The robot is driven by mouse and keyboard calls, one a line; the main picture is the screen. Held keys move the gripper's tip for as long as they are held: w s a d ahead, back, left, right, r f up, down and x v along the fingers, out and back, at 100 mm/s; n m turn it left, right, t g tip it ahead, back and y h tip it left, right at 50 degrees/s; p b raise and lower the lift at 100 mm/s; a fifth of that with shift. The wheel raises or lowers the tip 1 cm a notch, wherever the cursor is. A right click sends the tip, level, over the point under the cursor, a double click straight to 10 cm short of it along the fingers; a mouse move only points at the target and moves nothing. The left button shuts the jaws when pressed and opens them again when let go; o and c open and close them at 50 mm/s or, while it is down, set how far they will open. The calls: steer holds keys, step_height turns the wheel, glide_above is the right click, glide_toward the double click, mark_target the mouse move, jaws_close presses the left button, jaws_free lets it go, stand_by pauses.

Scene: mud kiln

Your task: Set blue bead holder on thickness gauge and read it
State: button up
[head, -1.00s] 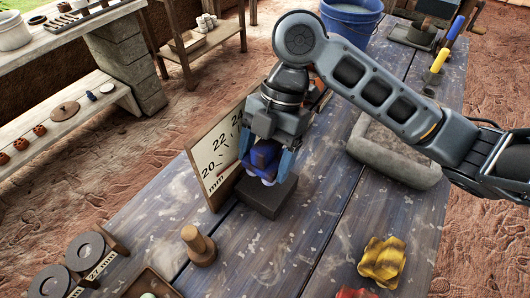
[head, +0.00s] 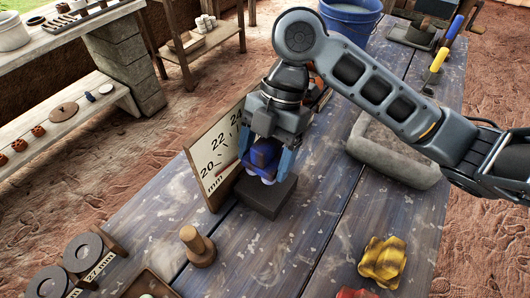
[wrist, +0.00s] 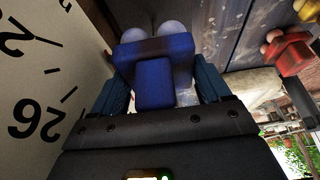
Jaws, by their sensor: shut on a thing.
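The blue bead holder (head: 262,158) is held between the fingers of my gripper (head: 265,163), right over the dark block (head: 266,195) of the thickness gauge. In the wrist view the blue holder (wrist: 165,75) sits between both fingers, with pale round beads (wrist: 172,33) at its far side. The gauge's dial board (head: 214,172) stands upright just left of the gripper, marked 20, 22, 24 and mm. Whether the beads touch the block cannot be told. My gripper hides the right part of the dial, and the pointer's reading is unclear.
A wooden peg (head: 197,246) stands in front of the gauge. A yellow piece (head: 382,262) lies at the front right and a red one (head: 352,293) at the bottom edge. Ring gauges (head: 84,252) stand front left.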

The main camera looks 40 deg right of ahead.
steer(key=shift+f+b, duration=2.25)
steer(key=shift+b, duration=0.05)
stand_by(1.1)
stand_by(1.4)
steer(key=shift+r+p, duration=2.45)
steer(key=shift+r, duration=1.1)
